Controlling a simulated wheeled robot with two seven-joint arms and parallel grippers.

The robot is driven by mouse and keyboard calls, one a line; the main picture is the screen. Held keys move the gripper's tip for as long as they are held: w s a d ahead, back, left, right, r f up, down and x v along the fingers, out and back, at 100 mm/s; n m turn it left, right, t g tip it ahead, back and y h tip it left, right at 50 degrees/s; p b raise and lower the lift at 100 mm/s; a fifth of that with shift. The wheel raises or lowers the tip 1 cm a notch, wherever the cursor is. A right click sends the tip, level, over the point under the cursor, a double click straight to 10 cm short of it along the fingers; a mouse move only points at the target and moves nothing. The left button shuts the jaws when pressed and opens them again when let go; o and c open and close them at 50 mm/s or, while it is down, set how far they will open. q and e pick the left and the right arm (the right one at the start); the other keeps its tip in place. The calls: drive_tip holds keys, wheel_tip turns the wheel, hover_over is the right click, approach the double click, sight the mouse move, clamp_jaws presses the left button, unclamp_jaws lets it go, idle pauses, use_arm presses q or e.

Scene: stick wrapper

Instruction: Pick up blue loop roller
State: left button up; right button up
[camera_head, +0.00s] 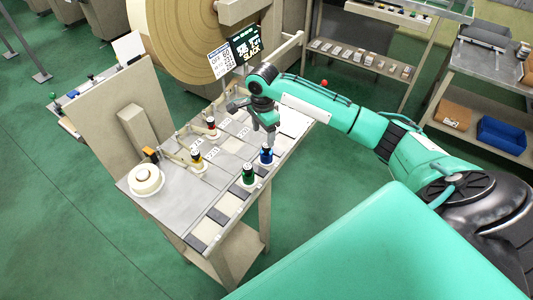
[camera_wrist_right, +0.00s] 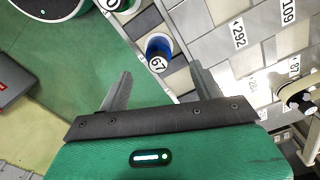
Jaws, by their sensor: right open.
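The blue loop roller (camera_head: 266,156) stands upright on a white base near the table's right edge in the head view. My right gripper (camera_head: 270,138) hangs just above and beside the blue roller. In the right wrist view the right gripper (camera_wrist_right: 160,82) has its two fingers spread apart with nothing between them. My left gripper is not in view.
A green roller (camera_head: 248,174) stands close to the blue one, nearer the front. A yellow roller (camera_head: 196,159) and a red roller (camera_head: 211,127) stand farther left. A white tape roll (camera_head: 146,178) lies at the table's left corner. An upright beige panel (camera_head: 104,107) rises behind it.

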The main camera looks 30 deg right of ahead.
sight(267, 150)
wheel_tip(267, 150, down, 4)
drive_tip(key=shift+r, duration=0.1)
drive_tip(key=f, duration=0.1)
drive_tip(key=f+p, duration=0.1)
drive_tip(key=f, duration=0.1)
drive_tip(key=d+f+p, duration=0.1)
drive_tip(key=shift+s+f, duration=0.25)
drive_tip(key=shift+f, duration=0.5)
drive_tip(key=shift+c, duration=0.3)
drive_tip(key=c, duration=1.1)
